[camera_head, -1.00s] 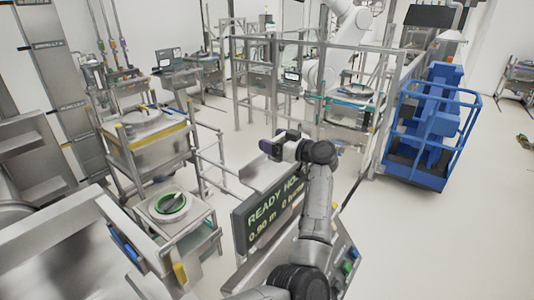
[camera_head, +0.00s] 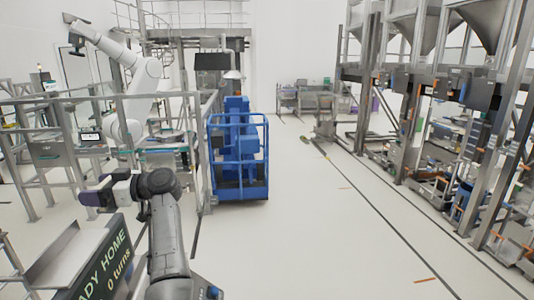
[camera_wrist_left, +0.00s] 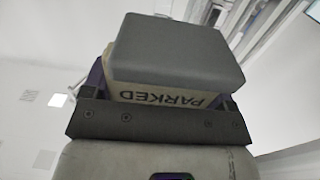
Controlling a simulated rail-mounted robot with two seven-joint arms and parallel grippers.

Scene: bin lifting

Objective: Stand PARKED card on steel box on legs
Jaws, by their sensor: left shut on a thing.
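The PARKED card (camera_wrist_left: 160,98) shows upside down as cream with dark lettering in the left wrist view, with a grey block (camera_wrist_left: 178,50) covering its upper part. My left gripper (camera_wrist_left: 155,108) is shut on it. My right gripper is not in view.
A dark sign (camera_head: 104,262) reading "HOME" and "0 turns" stands below my arm. A blue caged cart (camera_head: 240,160) is right of centre-left. A white robot arm (camera_head: 130,90) stands behind railings. Steel hoppers and racks (camera_head: 410,100) line the right. The middle floor is clear.

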